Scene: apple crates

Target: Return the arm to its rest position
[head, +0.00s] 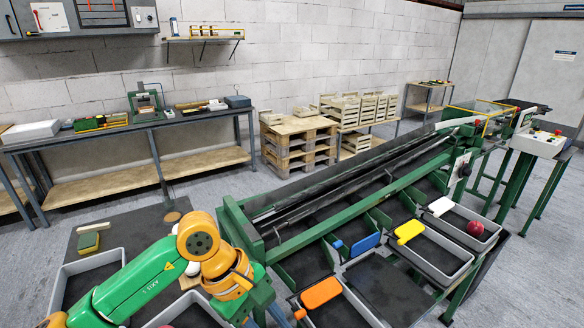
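A green arm with orange joints (130,285), seemingly my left arm, comes in from the lower left and bends at an orange joint beside the green-framed sorting line. Neither gripper's fingers can be made out, and my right arm does not show. A red apple (475,228) lies in the grey crate (492,243) at the right end of the line. Something dark red shows at the bottom edge, in a crate partly hidden by the arm.
The green line (232,215) runs diagonally to the back right. A workbench (215,117) and pallets (298,124) line the wall. Floor between is clear.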

